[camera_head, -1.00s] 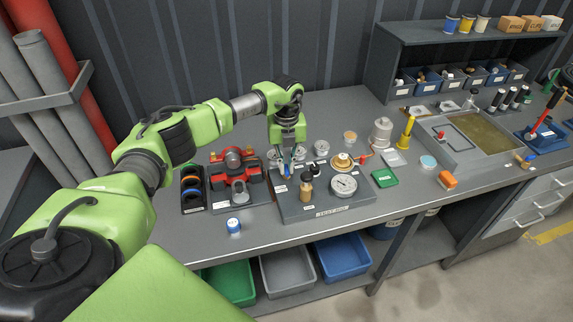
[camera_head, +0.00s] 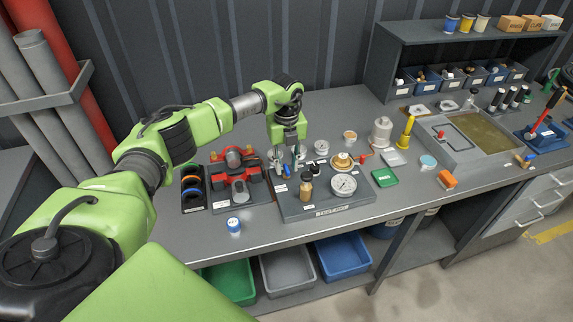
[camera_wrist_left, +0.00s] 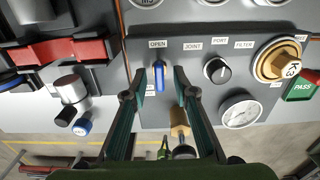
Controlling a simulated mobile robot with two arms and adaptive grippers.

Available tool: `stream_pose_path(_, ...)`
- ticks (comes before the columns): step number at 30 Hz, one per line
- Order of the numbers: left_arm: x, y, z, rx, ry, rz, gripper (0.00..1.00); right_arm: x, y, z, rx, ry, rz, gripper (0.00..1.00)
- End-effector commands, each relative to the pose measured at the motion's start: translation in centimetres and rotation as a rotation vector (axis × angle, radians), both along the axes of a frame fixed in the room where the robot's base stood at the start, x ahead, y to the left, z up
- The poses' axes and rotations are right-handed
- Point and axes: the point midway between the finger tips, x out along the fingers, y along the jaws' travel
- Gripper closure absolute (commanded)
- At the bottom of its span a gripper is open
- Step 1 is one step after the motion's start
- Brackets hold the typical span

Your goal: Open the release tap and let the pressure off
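The release tap is a small blue lever (camera_wrist_left: 158,80) on the grey test box (camera_wrist_left: 195,108). In the left wrist view it lies lengthwise, in line with the OPEN label (camera_wrist_left: 158,44) just above it. It also shows as a small blue spot in the head view (camera_head: 286,171). My left gripper (camera_wrist_left: 160,72) points down over the box, with one finger on each side of the lever. The fingers are spread, with visible gaps to the lever. The left gripper also shows in the head view (camera_head: 288,161). The pressure gauge (camera_head: 343,184) is on the box's front right. My right gripper is not visible.
A black knob (camera_wrist_left: 217,68), a brass fitting (camera_wrist_left: 278,60) and a brass-coloured bottle (camera_head: 307,187) crowd the box right of the lever. A red clamp fixture (camera_head: 238,175) stands to the left. A green PASS block (camera_head: 384,178) lies to the right.

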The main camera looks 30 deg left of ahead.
Motion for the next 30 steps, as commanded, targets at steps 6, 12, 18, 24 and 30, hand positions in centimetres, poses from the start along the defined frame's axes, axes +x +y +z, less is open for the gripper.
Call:
stream_pose_path(6, -0.1, 0.0, -0.1, 0.0, 0.003, -0.002, 0.74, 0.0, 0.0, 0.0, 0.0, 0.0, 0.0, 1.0)
stream_pose_path(12, 0.0, 0.0, 0.9, -0.001, 0.001, -0.002, 0.74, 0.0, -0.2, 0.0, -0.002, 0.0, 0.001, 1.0)
stream_pose_path(18, 0.0, 0.0, 4.6, 0.0, -0.001, -0.002, 0.74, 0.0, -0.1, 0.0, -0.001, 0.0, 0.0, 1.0)
stream_pose_path(24, 0.0, 0.0, 8.8, -0.001, -0.001, -0.002, 0.74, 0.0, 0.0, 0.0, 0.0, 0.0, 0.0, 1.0)
stream_pose_path(30, 0.0, 0.0, 11.3, 0.0, 0.0, -0.001, 0.74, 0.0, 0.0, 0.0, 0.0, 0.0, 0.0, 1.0)
